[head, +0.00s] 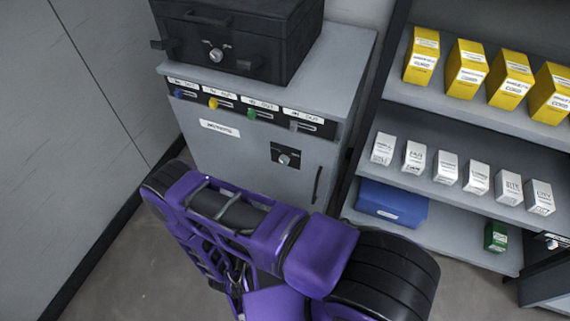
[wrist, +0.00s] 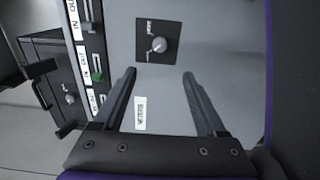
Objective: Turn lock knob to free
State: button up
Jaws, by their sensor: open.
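A silver knob (head: 284,159) sits on a small black square plate on the grey cabinet door. In the wrist view the same knob (wrist: 159,44) shows just beyond my fingertips, roughly centred between them, with a pointer and small labels too blurred to read. My gripper (wrist: 159,73) is open and empty, its two fingers spread and apart from the knob. In the head view my purple arm stands before the cabinet and my gripper is hidden. A second silver knob (head: 216,55) is on the black case on top of the cabinet.
The grey cabinet (head: 232,160) has coloured sliders and white labels along its top strip, and a dark vertical handle (head: 317,185) right of the knob. A shelf (head: 470,115) with yellow and white boxes and a blue bin (head: 391,204) stands at right. A wall is at left.

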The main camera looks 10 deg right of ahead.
aim_at(283, 162)
jog(key=x, duration=1.7)
grip_shut()
